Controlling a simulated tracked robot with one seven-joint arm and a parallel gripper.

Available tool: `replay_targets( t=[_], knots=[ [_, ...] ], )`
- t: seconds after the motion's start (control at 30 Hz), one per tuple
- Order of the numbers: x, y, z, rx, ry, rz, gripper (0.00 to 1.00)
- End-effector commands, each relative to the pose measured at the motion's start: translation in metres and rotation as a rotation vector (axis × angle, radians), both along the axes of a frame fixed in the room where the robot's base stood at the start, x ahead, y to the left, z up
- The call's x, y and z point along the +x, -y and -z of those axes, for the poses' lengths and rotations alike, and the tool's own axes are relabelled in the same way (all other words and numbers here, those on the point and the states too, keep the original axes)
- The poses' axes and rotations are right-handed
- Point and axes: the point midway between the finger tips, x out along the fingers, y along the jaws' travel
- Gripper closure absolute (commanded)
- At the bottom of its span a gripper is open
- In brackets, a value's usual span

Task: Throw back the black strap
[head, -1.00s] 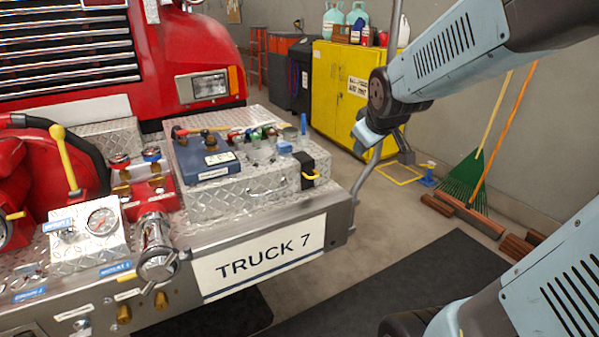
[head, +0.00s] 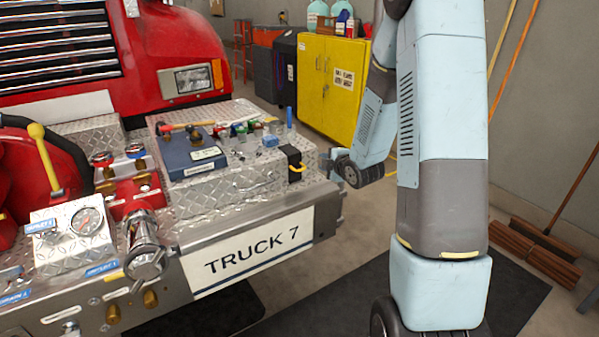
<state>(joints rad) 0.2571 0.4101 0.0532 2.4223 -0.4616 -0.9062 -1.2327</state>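The black strap (head: 290,153) lies over the right front edge of a diamond-plate box (head: 235,185) on the truck's bumper. A yellow loop (head: 297,168) sticks out at its front. My gripper (head: 335,170) is at the end of my arm, just right of the strap and at about its height in the picture. It points left towards the strap, and a gap shows between them. Its fingers are small and dark here, so I cannot tell whether they are open or shut.
A blue case (head: 192,152), a red-handled tool and several small fittings sit on the box top. The TRUCK 7 sign (head: 248,250) is on the bumper front. A yellow cabinet (head: 330,85) stands behind. Open floor lies right of the bumper.

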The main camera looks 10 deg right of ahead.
Motion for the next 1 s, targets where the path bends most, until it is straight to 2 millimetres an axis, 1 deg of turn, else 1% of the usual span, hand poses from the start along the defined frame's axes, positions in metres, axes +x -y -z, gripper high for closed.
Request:
replay_targets(
  t=[0.03,0.2,0.4,0.6,0.73,0.87,1.0],
  knots=[
    [0.002,0.0,0.015,-0.012,0.02,-0.025,0.71],
    [0.005,-0.003,0.049,-0.064,0.132,-0.105,0.71],
    [0.001,-0.005,0.077,-0.104,0.248,-0.157,0.71],
    [-0.002,-0.006,0.088,-0.121,0.307,-0.172,0.71],
    [0.003,-0.008,0.089,-0.124,0.318,-0.174,0.71],
    [0.017,-0.013,0.09,-0.124,0.319,-0.176,0.71],
    [0.039,-0.02,0.093,-0.124,0.317,-0.175,0.71]
  ],
)
